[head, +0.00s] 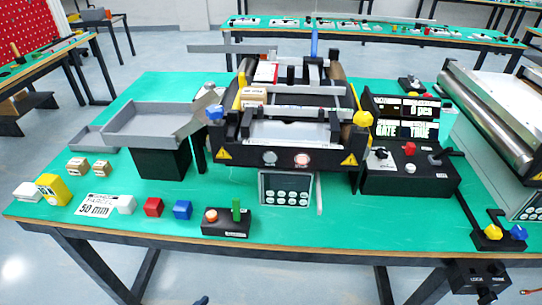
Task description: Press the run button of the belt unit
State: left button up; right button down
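The belt unit (292,132) stands in the middle of the green table, with black side frames and yellow warning triangles. Its front panel has two round buttons: a pale grey one (270,157) on the left and a pinkish, lit-looking one (302,159) on the right. No readable label marks either as the run button. A keypad panel (286,189) hangs below them. A small wooden-looking box (254,96) sits at the belt's left side. Neither of my grippers is in view, and nothing touches the buttons.
A black box (226,223) with an orange-red button and green stick stands in front. A control box (408,173) with display and knobs stands right. A grey tray (155,123) is left. Green tabletop around them is partly free.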

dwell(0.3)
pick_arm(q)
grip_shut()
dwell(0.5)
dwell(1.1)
